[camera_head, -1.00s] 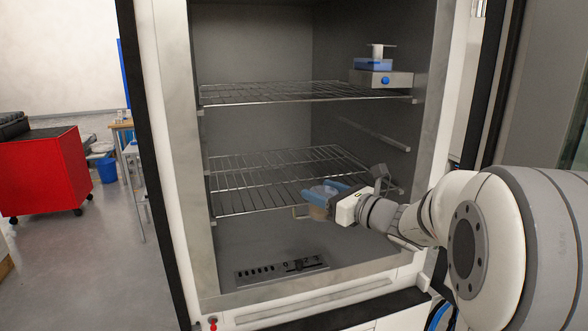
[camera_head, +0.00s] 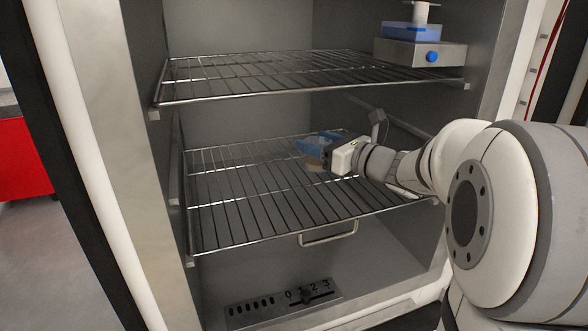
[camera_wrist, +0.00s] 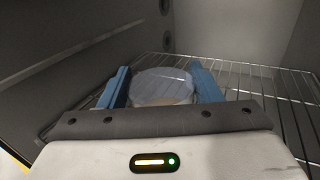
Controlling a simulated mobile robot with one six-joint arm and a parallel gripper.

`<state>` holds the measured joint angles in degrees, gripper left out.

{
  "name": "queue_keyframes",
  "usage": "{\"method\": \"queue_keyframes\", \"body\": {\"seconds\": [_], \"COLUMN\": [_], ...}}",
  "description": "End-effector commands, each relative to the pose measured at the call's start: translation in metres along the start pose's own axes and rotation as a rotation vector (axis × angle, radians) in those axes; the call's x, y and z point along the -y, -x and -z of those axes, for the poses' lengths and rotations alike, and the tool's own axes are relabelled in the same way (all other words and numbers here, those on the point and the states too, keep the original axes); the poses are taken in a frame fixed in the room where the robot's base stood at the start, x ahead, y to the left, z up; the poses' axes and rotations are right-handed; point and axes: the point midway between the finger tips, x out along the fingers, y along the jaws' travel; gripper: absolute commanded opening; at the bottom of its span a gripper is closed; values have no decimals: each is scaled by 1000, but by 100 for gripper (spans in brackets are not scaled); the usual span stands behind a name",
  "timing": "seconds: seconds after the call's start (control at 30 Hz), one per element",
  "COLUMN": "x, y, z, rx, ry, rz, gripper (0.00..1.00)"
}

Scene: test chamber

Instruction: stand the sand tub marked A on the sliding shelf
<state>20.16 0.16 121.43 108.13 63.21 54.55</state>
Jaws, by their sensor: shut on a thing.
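My gripper (camera_head: 318,146) has blue fingers and is shut on a round tub (camera_head: 314,163) with a pale, translucent lid and a tan lower part. The tub's lid (camera_wrist: 162,86) also shows between the two blue fingers in the wrist view. No letter is readable on the tub. The gripper is over the back right part of the lower wire shelf (camera_head: 240,203), which has a handle (camera_head: 328,236) at its front edge. I cannot tell whether the tub touches the wires.
An upper wire shelf (camera_head: 250,78) spans the chamber above. A metal box with a blue knob (camera_head: 432,57) stands on its right end. A slider panel (camera_head: 285,302) lies on the chamber floor. The lower shelf's left and front are clear.

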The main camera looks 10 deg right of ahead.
Motion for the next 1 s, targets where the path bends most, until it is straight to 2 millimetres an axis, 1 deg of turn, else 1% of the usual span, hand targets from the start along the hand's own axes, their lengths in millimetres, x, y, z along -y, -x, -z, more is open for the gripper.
{"method": "queue_keyframes", "body": {"seconds": [0.07, 0.3, 0.47, 0.7, 0.8, 1.0], "x": [0, 0, 0, 0, 0, 0], "y": [0, 0, 0, -1, -1, -1], "z": [5, 48, 64, 96, 100, 100], "rx": [0, -3, 0, -2, 0, 1], "ry": [-2, -5, -3, -4, -1, 0], "rz": [0, -1, -2, -2, -2, -2], "gripper": [28, 28, 28, 28, 28, 28]}}
